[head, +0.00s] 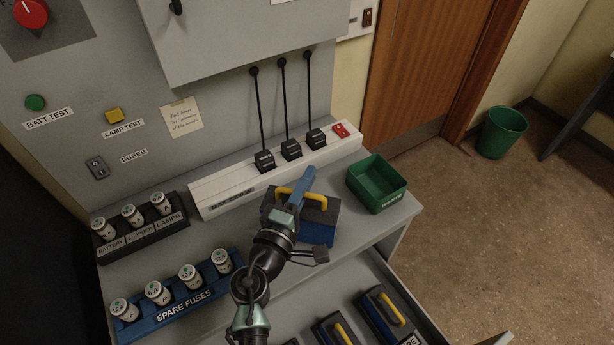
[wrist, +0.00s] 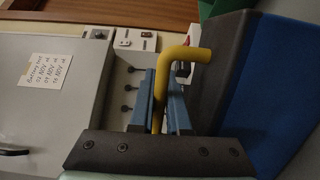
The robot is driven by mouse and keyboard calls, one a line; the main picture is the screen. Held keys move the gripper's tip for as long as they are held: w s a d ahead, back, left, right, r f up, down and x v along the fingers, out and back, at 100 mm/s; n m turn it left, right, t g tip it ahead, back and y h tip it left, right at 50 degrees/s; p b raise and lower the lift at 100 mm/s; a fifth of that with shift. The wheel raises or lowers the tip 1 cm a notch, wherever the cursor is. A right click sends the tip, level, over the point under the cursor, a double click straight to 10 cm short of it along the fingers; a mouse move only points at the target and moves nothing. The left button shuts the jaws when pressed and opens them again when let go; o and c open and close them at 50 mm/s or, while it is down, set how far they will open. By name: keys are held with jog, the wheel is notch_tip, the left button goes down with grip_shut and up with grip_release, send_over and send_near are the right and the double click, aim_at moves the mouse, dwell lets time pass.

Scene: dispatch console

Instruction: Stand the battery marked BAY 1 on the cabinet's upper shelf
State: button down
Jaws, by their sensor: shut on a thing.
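My gripper (head: 303,182) has its blue fingers shut on the yellow handle (head: 299,199) of a battery. The battery has a dark grey top and a blue body (head: 318,234). It is over the console top, left of the green waste bin; I cannot tell whether it touches the surface. The wrist view shows the handle (wrist: 188,53) between the fingers (wrist: 163,105), with the blue body (wrist: 275,75) at the right. No marking on this battery shows. A grey cabinet (head: 235,45) hangs above the console; its shelves are not visible.
The waste bin (head: 378,183), a white power strip (head: 225,196) with plugs and cords, and fuse racks (head: 180,309) crowd the console top. An open drawer (head: 383,270) below holds more batteries (head: 390,316) with yellow handles. A wooden door (head: 425,60) is behind.

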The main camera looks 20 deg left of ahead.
jog(key=shift+r, duration=0.2)
jog(key=c, duration=1.3)
grip_release()
jog(key=shift+f, duration=0.3)
jog(key=o, duration=0.4)
